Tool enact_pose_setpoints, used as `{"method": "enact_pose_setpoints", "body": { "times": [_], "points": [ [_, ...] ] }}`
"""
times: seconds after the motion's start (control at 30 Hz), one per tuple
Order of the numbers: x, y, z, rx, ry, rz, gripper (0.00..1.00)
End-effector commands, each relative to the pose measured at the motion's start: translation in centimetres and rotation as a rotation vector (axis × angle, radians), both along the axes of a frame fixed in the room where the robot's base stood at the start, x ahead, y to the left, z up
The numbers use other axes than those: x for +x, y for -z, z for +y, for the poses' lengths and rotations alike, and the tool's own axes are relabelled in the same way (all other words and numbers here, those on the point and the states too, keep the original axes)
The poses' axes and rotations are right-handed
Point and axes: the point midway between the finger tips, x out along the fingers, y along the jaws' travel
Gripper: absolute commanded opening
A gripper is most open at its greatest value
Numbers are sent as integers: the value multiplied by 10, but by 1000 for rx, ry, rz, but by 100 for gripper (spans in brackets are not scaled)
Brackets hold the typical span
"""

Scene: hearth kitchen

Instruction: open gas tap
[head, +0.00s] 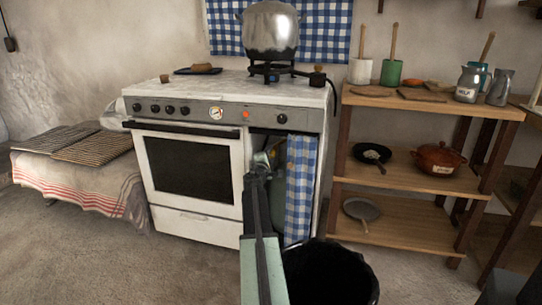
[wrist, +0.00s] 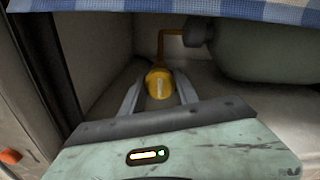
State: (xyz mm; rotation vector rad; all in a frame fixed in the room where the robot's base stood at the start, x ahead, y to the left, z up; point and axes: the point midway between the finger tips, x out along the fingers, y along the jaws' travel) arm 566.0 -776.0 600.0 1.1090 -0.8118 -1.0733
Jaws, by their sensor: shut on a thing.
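The gas tap is a yellow knob (wrist: 160,84) inside the cabinet compartment, in the middle of the wrist view. My gripper (wrist: 160,92) is shut on the yellow knob, with one grey finger on each side of it. A yellow pipe (wrist: 168,42) runs behind and above the knob to a grey-green gas bottle (wrist: 262,50) at the right. In the head view my gripper (head: 262,165) reaches into the open compartment beside the blue checked curtain (head: 300,190). The knob is hard to make out there.
The white stove (head: 195,165) with a steel pot (head: 271,30) on top stands left of the curtain. A black bin (head: 330,275) stands on the floor in front. A wooden shelf (head: 400,225) stands to the right. The curtain's hem (wrist: 120,6) hangs along the top of the wrist view.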

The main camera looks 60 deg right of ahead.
Motion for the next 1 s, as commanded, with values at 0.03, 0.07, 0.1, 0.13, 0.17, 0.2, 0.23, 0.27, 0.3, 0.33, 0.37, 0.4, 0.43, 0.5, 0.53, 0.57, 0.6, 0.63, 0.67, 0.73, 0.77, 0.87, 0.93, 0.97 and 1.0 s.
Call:
{"method": "enact_pose_setpoints", "body": {
  "times": [0.03,0.07,0.1,0.13,0.17,0.2,0.23,0.27,0.3,0.33,0.37,0.4,0.43,0.5,0.53,0.57,0.6,0.63,0.67,0.73,0.77,0.87,0.93,0.97,1.0],
  "points": [
    [1,0,2,0,-3,1,0],
    [1,0,2,-1,-3,2,0],
    [1,0,2,-1,-3,2,0],
    [1,0,2,-1,-3,2,0],
    [1,0,2,-1,-3,2,0],
    [1,0,2,0,-3,1,0],
    [1,0,2,-1,-3,2,0],
    [1,0,2,0,-3,1,0],
    [1,0,2,0,-3,1,45],
    [1,0,2,0,-3,1,54],
    [1,0,2,0,-3,1,59],
    [1,0,1,0,-3,1,59],
    [1,0,1,0,-3,1,59],
    [1,0,1,-1,-2,1,59],
    [1,0,1,-1,-2,1,59],
    [1,0,1,-1,-2,1,59],
    [1,0,1,-1,-2,1,59],
    [1,0,1,-1,-1,1,59],
    [0,0,1,-1,-1,1,59],
    [-1,0,4,-1,-1,1,59],
    [-2,0,6,-1,-1,1,59],
    [-6,0,19,-1,-1,1,59],
    [-10,0,32,-1,-2,1,59],
    [-11,0,38,0,-3,1,59],
    [-14,0,46,0,-4,1,59]
  ]
}}
